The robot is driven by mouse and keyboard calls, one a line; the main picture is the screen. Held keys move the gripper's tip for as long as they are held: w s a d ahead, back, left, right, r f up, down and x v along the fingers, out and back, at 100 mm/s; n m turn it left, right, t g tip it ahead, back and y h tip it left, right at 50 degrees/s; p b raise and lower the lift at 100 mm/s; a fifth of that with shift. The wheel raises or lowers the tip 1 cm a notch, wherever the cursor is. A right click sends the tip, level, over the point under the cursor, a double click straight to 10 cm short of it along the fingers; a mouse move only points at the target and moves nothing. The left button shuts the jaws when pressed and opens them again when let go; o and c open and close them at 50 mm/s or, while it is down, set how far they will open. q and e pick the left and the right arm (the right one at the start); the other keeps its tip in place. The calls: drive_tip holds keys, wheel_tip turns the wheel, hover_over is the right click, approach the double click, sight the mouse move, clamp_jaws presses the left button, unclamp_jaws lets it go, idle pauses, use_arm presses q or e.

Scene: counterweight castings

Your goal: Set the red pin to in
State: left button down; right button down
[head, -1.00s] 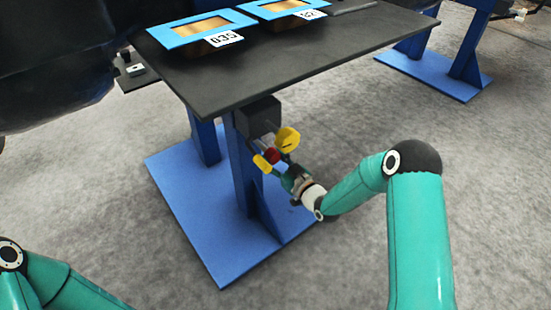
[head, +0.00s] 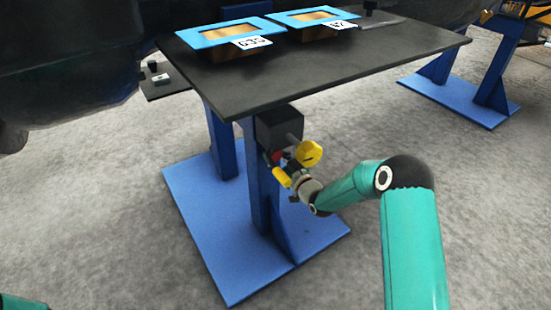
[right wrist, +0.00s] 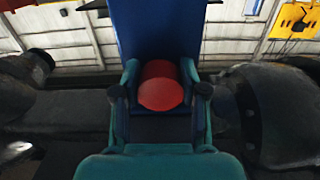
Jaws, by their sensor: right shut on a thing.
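The red pin (head: 277,157) shows as a small red spot below the black box (head: 278,128) under the table's front edge, partly hidden by my gripper and yellow parts. In the right wrist view its round red end (right wrist: 161,94) faces me between the two fingers. My right gripper (head: 288,166) is at the pin, shut on it; in the right wrist view the gripper (right wrist: 160,90) has a finger on each side of the red end. How deep the pin sits cannot be told. My left gripper is out of view.
A yellow round knob (head: 308,153) and a yellow handle (head: 281,176) are close around my right gripper. The dark tabletop (head: 330,75) is above, with two blue-framed boxes. A blue leg (head: 262,190) stands just behind on a blue base plate (head: 215,245).

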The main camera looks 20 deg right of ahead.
drive_tip(key=shift+w+d+r, duration=0.15)
drive_tip(key=shift+d+r, duration=0.05)
drive_tip(key=shift+r, duration=0.05)
drive_tip(key=c, duration=0.6)
unclamp_jaws()
drive_tip(key=shift+a+f, duration=0.1)
drive_tip(key=shift+f, duration=0.05)
drive_tip(key=s+d, duration=0.2)
drive_tip(key=s, duration=1)
drive_tip(key=shift+w+f, duration=0.1)
